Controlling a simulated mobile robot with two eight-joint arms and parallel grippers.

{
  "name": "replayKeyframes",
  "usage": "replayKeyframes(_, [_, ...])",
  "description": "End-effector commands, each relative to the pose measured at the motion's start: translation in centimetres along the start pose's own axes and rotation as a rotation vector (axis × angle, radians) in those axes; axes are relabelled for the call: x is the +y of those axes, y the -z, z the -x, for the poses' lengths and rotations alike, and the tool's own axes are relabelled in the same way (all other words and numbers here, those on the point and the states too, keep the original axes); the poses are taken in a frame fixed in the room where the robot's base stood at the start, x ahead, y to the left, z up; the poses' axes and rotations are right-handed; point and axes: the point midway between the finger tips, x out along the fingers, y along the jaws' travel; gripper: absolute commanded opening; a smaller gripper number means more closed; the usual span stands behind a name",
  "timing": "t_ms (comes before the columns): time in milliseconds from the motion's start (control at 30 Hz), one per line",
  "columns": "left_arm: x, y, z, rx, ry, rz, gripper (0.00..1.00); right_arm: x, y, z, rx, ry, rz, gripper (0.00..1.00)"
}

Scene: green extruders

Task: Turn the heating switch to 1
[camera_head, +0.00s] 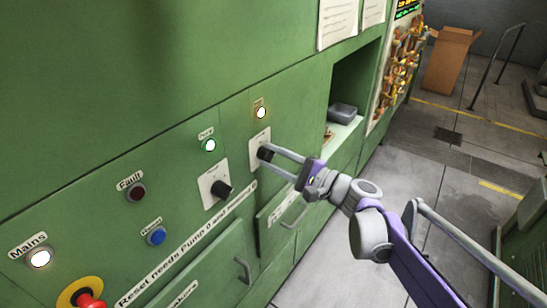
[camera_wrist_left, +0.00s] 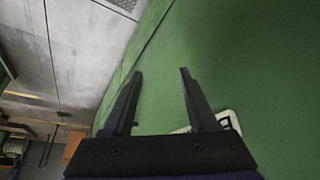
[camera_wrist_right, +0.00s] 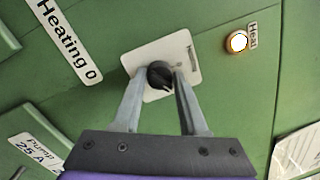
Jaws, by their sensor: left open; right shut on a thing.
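The heating switch is a black rotary knob (camera_wrist_right: 160,75) on a white plate (camera_wrist_right: 178,50) in the right wrist view, below the lit heat lamp (camera_head: 261,112) in the head view. My right gripper (camera_head: 267,155) reaches in from the right and is shut on the knob, with one finger on each side; it also shows in the right wrist view (camera_wrist_right: 159,82). The fingers partly hide the knob and plate in the head view. The knob's exact setting is hard to read. My left gripper (camera_wrist_left: 160,73) is open and empty in front of green panelling, outside the head view.
A second black knob (camera_head: 222,190) sits left of the heating switch. A drawer handle (camera_head: 295,214) sticks out below right.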

Motion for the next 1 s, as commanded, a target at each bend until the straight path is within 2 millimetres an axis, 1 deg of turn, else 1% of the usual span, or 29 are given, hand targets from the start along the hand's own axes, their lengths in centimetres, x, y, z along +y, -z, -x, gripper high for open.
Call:
replayKeyframes(33, [0.0, 0.0, 0.0, 0.000, 0.000, 0.000, 0.58, 0.3, 0.0, 0.0, 0.000, -0.005, 0.000, 0.00])
replayKeyframes(333, [0.0, 0.0, 0.0, 0.000, 0.000, 0.000, 0.58, 0.3, 0.0, 0.0, 0.000, -0.005, -0.001, 0.00])
replayKeyframes(367, [0.0, 0.0, 0.0, 0.000, 0.000, 0.000, 0.58, 0.3, 0.0, 0.0, 0.000, -0.005, 0.000, 0.46])
replayKeyframes(500, [0.0, 0.0, 0.0, 0.000, 0.000, 0.000, 0.58, 0.2, 0.0, 0.0, 0.000, -0.004, -0.001, 0.71])
replayKeyframes(833, [0.0, 0.0, 0.0, 0.000, 0.000, 0.000, 0.58, 0.1, 0.0, 0.2, 0.001, -0.002, -0.001, 0.71])
replayKeyframes(933, [0.0, -0.1, -0.1, 0.000, 0.000, 0.000, 0.58, 0.1, 0.1, 1.1, 0.002, -0.001, -0.001, 0.71])
replayKeyframes(1000, [0.0, -0.1, -0.1, -0.001, 0.000, 0.000, 0.58, 0.1, 0.1, 2.3, 0.004, -0.001, -0.001, 0.71])
